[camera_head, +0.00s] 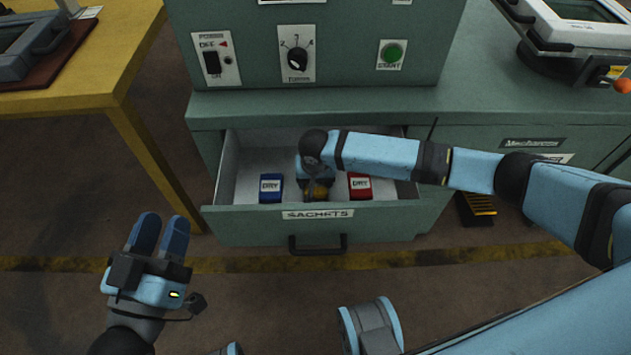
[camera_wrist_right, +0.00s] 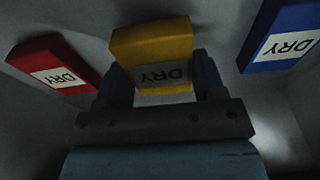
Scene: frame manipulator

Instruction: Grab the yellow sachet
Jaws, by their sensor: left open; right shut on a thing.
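The yellow sachet (camera_wrist_right: 152,50) with a DRY label sits between the fingers of my right gripper (camera_wrist_right: 155,85) in the right wrist view. The gripper is shut on it. In the head view my right gripper (camera_head: 317,186) reaches down into the open drawer, and only a bit of the yellow sachet (camera_head: 318,193) shows beneath it. My left gripper (camera_head: 161,236) is open and empty, to the left of the drawer front and outside it.
The drawer (camera_head: 346,222), labelled SACHETS, is open. In it, a blue sachet (camera_head: 271,188) lies left of my right gripper and a red sachet (camera_head: 360,186) right of it. A yellow table (camera_head: 110,75) stands at the left. The green cabinet (camera_head: 300,104) rises behind the drawer.

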